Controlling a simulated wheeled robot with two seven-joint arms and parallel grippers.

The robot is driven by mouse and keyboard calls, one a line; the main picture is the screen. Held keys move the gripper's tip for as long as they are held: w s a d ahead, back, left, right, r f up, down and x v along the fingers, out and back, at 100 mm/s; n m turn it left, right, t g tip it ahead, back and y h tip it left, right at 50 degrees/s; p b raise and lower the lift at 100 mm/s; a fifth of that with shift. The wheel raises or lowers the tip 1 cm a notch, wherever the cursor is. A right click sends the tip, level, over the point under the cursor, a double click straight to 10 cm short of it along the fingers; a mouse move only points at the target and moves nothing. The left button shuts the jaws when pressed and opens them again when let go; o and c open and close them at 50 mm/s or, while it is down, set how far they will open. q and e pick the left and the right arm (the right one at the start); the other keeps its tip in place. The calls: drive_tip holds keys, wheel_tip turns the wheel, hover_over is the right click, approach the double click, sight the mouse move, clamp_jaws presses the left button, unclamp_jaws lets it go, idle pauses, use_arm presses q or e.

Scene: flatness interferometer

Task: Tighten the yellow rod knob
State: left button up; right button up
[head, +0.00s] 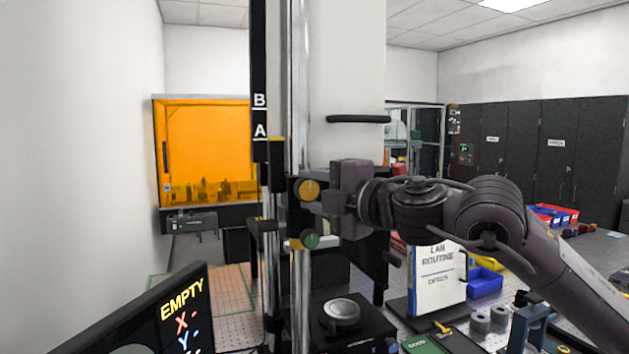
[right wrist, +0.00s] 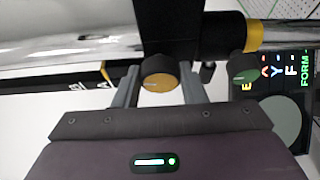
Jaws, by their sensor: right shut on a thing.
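The yellow rod knob (head: 310,190) sits on a dark clamp block on the upright chrome rod (head: 300,110). In the right wrist view the yellow knob (right wrist: 160,80) lies between the two grey fingers of my right gripper (right wrist: 160,88). My right gripper (head: 322,194) comes in from the right in the head view and is shut on the knob; its fingertips are hard to make out there. A green knob (head: 310,241) is below the yellow one, and it also shows in the right wrist view (right wrist: 243,68). My left gripper is not in view.
A round stage (head: 342,310) stands at the rod's base. A dark screen reading "EMPTY" (head: 170,315) is at the lower left. An orange-windowed enclosure (head: 208,145) is behind.

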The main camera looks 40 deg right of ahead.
drive_tip(key=shift+n+g+p, duration=0.3)
drive_tip(key=shift+n+p, duration=0.2)
drive_tip(key=shift+n, duration=0.2)
drive_tip(key=o, duration=1)
